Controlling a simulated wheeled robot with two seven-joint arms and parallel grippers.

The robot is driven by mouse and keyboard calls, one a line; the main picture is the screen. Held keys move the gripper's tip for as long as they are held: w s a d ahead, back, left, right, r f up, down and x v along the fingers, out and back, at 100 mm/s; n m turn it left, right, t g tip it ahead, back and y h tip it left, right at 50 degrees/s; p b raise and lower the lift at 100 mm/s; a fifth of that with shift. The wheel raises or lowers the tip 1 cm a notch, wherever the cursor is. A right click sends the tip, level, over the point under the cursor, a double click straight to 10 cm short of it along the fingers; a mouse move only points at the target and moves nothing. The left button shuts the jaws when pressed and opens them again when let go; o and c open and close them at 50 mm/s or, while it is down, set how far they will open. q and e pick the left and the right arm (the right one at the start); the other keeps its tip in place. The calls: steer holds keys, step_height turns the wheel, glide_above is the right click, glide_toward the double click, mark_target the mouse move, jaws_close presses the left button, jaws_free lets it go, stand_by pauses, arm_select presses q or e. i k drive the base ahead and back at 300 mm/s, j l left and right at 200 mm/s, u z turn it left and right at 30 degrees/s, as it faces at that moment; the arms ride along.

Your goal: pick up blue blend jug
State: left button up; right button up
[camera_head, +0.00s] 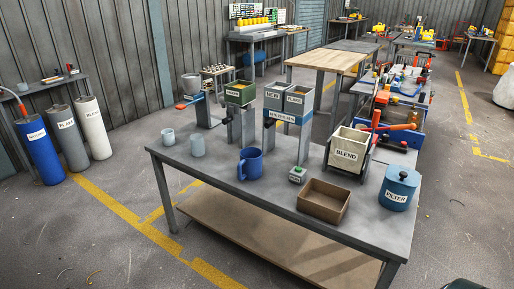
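A blue jug (251,164) stands upright on the grey metal table (215,178), near its front edge left of the middle. Its handle faces left, and I see no readable label on it. A cream bin marked BLEND (346,155) stands on the right part of the same table. Neither of my grippers shows in this view. Nothing is touching the jug from my side.
A brown open box (323,201), a small green-button box (297,174) and a blue FILTER canister (399,188) stand to the right. Labelled hoppers (288,98) rise behind. The floor left of the table is mostly clear.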

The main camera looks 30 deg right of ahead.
mark_target(250, 166)
steer(key=z, duration=1.45)
steer(key=i+l, duration=0.15)
steer(key=i, duration=0.3)
steer(key=i+l, duration=0.15)
steer(key=i, duration=0.3)
